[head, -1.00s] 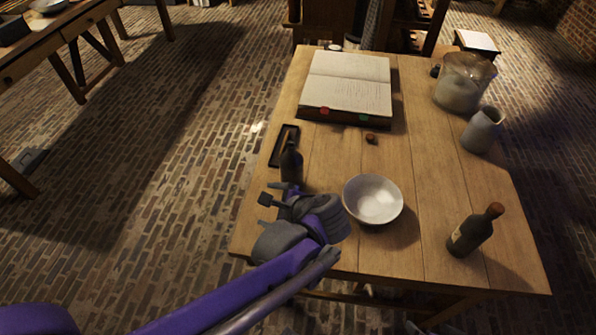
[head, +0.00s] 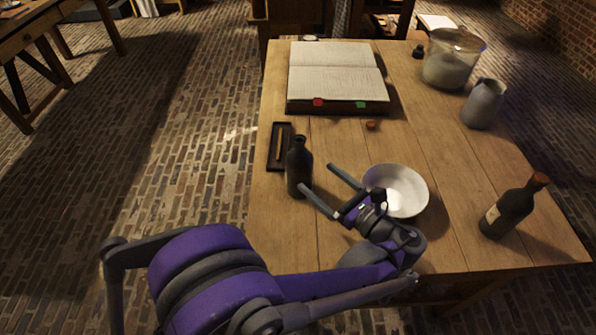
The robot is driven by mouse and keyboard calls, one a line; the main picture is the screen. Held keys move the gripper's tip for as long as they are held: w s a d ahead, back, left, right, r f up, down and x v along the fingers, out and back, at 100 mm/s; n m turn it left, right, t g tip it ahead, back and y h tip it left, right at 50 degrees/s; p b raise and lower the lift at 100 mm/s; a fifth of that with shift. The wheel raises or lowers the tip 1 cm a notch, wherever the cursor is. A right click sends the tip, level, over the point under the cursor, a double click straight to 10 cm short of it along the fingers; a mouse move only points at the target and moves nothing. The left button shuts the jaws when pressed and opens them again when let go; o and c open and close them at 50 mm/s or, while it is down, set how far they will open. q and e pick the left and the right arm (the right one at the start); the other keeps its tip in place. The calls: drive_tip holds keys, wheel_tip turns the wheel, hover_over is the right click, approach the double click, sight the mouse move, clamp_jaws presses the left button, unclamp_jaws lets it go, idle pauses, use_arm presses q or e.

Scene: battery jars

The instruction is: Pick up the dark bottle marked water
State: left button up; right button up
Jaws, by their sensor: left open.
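A dark bottle (head: 299,170) with no cork and no visible label stands upright near the left edge of the wooden table (head: 440,140). A second dark bottle (head: 512,210), with a reddish-brown top and a pale label, stands near the right front. I cannot read the word water on either. My left gripper (head: 318,177) is open and empty, just right of the uncorked bottle, its fingers pointing towards the back left. One fingertip overlaps the bottle's lower right edge in the picture; I cannot tell whether they touch. My right gripper is not in view.
A white bowl (head: 405,190) sits close behind and right of my left gripper. A black tray (head: 279,147) lies beside the uncorked bottle. An open book (head: 337,75), a glass jar (head: 450,62) and a grey jug (head: 482,104) stand farther back. The table's middle right is clear.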

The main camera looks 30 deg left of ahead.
sight(310, 171)
use_arm(q)
drive_tip(key=shift+w+a, duration=0.1)
drive_tip(key=shift+a, duration=0.15)
drive_tip(key=x, duration=0.4)
drive_tip(key=shift+a+b, duration=0.2)
drive_tip(key=shift+b, duration=0.15)
drive_tip(key=shift+b+x, duration=0.55)
drive_tip(key=shift+x, duration=2.2)
drive_tip(key=shift+a+r, duration=0.1)
drive_tip(key=shift+r, duration=0.1)
drive_tip(key=shift+c, duration=0.2)
clamp_jaws()
drive_tip(key=shift+r, duration=0.1)
